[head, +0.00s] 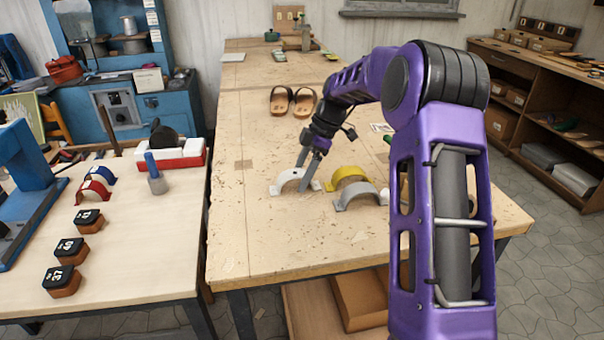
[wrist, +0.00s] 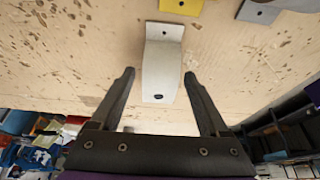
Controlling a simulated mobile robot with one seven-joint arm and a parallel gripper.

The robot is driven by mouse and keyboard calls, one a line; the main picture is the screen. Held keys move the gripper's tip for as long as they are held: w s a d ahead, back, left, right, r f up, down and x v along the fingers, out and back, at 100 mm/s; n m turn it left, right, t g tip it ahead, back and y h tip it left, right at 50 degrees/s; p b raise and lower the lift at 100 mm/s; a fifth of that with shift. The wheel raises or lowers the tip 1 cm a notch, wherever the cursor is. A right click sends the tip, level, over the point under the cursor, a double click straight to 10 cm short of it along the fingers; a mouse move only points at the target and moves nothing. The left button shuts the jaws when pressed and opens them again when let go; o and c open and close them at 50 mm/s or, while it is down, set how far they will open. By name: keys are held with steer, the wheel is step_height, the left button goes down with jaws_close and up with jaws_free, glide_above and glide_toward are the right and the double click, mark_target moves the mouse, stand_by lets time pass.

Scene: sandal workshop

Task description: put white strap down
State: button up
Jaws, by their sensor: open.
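The white strap (head: 291,177) is an arched piece standing on the wooden workbench (head: 250,215), left of a yellow strap (head: 347,174) and a grey strap (head: 360,194). My gripper (head: 306,172) is low over the bench at the white strap. In the wrist view, the white strap (wrist: 162,65) lies ahead of and partly between the fingers of my open gripper (wrist: 158,80). A gap shows on both sides of it, so the fingers look apart from it. Whether its far foot rests flat is hard to tell.
A pair of brown sandals (head: 292,101) lies farther back on the bench. The bench's front left is clear. A side table (head: 130,250) at left holds a red strap (head: 93,190), a blue strap (head: 101,174) and several dark-topped blocks. Shelves (head: 545,100) stand at right.

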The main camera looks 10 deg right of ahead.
steer(key=p+v, duration=0.1)
steer(key=v, duration=1.1)
steer(key=shift+r, duration=0.2)
steer(key=shift+f, duration=0.1)
